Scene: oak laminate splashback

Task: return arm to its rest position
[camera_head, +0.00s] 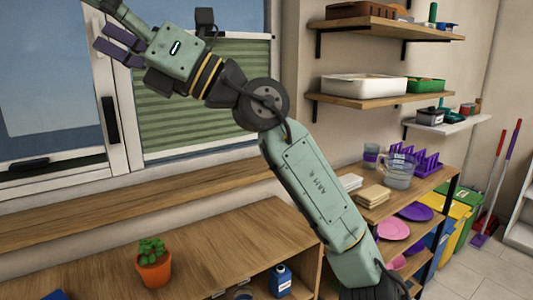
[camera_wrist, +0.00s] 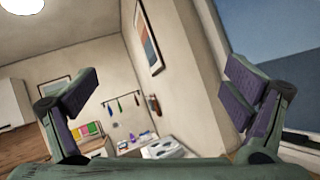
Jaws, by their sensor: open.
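My gripper (camera_head: 122,36) is raised at the upper left of the head view, in front of the window. Its purple-padded fingers point left and are spread apart with nothing between them. The wrist view also shows the gripper (camera_wrist: 160,105) open and empty, one finger at each side. My arm runs from the lower middle up to the left, bent at the elbow. The gripper is well above the wooden counter (camera_head: 210,245) and touches nothing that I can see.
A potted plant (camera_head: 152,262) stands on the counter below the arm. The window (camera_head: 60,80) is behind the gripper. Wall shelves (camera_head: 375,100) with trays are at right, above a wooden unit with a measuring jug (camera_head: 398,172) and pink plates (camera_head: 393,229). Bins (camera_head: 462,210) stand far right.

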